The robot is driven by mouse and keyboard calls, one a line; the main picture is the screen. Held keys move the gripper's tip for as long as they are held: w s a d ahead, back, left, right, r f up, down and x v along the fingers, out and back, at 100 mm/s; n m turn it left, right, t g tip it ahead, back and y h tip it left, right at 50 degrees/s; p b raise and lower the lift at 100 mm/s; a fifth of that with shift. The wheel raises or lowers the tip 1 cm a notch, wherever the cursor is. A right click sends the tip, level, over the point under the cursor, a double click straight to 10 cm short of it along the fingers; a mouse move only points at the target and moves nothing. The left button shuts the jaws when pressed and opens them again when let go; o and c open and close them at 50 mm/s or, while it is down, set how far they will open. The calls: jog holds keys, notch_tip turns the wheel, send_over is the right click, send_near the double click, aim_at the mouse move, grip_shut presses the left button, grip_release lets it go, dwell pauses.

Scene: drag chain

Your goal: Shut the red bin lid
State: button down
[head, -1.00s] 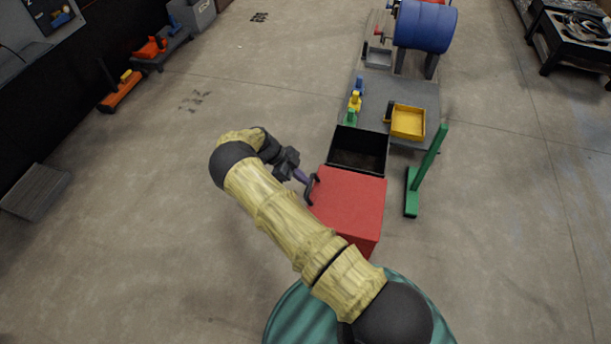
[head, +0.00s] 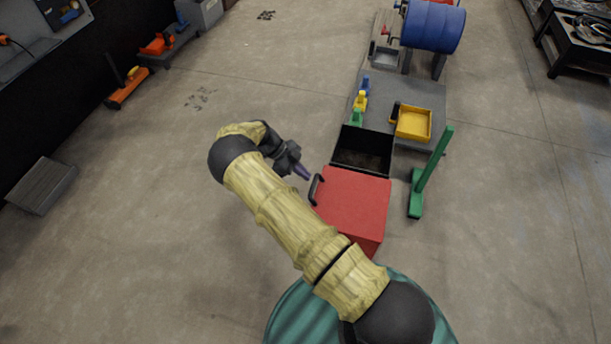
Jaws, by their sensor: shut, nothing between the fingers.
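The red lid (head: 353,205) is a flat red panel with a black bar handle (head: 316,190) on its left edge. It lies level on the red bin (head: 369,243), whose red side shows below it. Just beyond its far edge is a black open-topped box (head: 363,150) with a dark inside; I cannot tell whether it is part of the bin. My gripper (head: 307,176) is shut and empty, its purple fingertips just left of the handle's far end, with a small gap. My arm hides part of the bin's near left side.
Beyond are a yellow tray (head: 414,123), small coloured pieces (head: 360,101) on a grey bench (head: 436,96), and a blue drum (head: 435,27).

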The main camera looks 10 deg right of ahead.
jog(key=a+f+p+v, duration=0.1)
jog(key=v, duration=0.9)
jog(key=shift+w, duration=0.3)
jog(key=shift+r, duration=0.15)
jog(key=s+d+r+n+t+y, duration=0.1)
jog(key=s+d+r+n+y, duration=0.3)
jog(key=r, duration=0.3)
jog(key=s+d+r+n+t+y, duration=0.1)
jog(key=s+d+r+n+y, duration=0.1)
jog(key=d+r+n, duration=0.4)
jog(key=s+r+n+t+y, duration=0.1)
jog(key=s+r+n+t, duration=0.15)
jog(key=s+n, duration=0.35)
jog(key=s+r+n+t, duration=0.1)
jog(key=s+r+n, duration=0.25)
jog(key=s, duration=0.45)
jog(key=s+r+n+t+y, duration=0.1)
jog(key=s+r+n, duration=0.3)
jog(key=s, duration=0.3)
jog(key=w+p+v, duration=0.2)
jog(key=p+v, duration=1)
jog(key=w+a+r+p+v, duration=0.1)
jog(key=w+p+v, duration=0.2)
jog(key=p+v, duration=0.9)
jog(key=w+p+v, duration=0.3)
jog(key=p+v, duration=1)
jog(key=p, duration=0.1)
jog(key=shift+r, duration=0.4)
jog(key=shift+a, duration=0.1)
